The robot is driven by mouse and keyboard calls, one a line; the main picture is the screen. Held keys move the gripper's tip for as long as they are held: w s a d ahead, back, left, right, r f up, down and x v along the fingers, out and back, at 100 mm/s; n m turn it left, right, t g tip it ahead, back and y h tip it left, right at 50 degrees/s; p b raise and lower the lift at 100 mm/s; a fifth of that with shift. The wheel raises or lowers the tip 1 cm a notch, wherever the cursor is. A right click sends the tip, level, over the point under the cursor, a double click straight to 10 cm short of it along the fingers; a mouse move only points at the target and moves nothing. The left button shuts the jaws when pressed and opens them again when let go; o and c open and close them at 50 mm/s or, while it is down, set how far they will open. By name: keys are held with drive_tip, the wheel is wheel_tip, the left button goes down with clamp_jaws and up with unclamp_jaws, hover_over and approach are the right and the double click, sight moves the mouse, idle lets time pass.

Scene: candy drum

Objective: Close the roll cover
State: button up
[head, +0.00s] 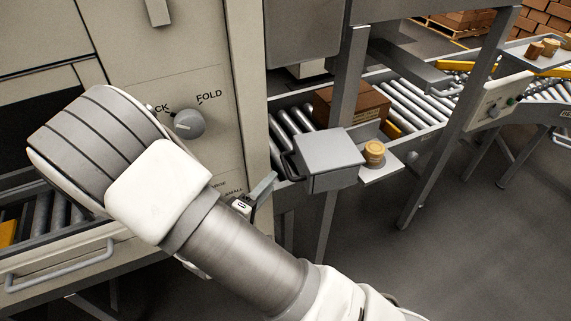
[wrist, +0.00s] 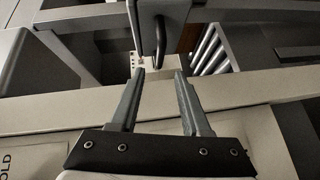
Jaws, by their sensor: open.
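A grey box-shaped cover (head: 330,152), apparently the roll cover, sits at the side of the roller conveyor, with a dark bar handle (head: 289,166) on its left side. Whether it is fully open cannot be told. My gripper (head: 268,184) is open and empty, just below and left of the handle in the head view; the arm partly hides it. In the wrist view both fingers (wrist: 160,73) point toward the dark handle (wrist: 160,42). The handle is ahead of the fingertips, roughly in line with the gap, and does not look gripped. Part of the cover (wrist: 168,9) shows behind it.
A beige machine panel with a FOLD knob (head: 188,123) stands left of the gripper. A grey upright post (head: 343,90) rises behind the cover. A small shelf (head: 381,168) right of the cover holds round tan pieces (head: 374,152). The floor at the right is clear.

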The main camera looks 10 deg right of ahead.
sight(286, 165)
drive_tip(key=p+x, duration=0.1)
drive_tip(key=x, duration=0.8)
clamp_jaws()
idle(1.2)
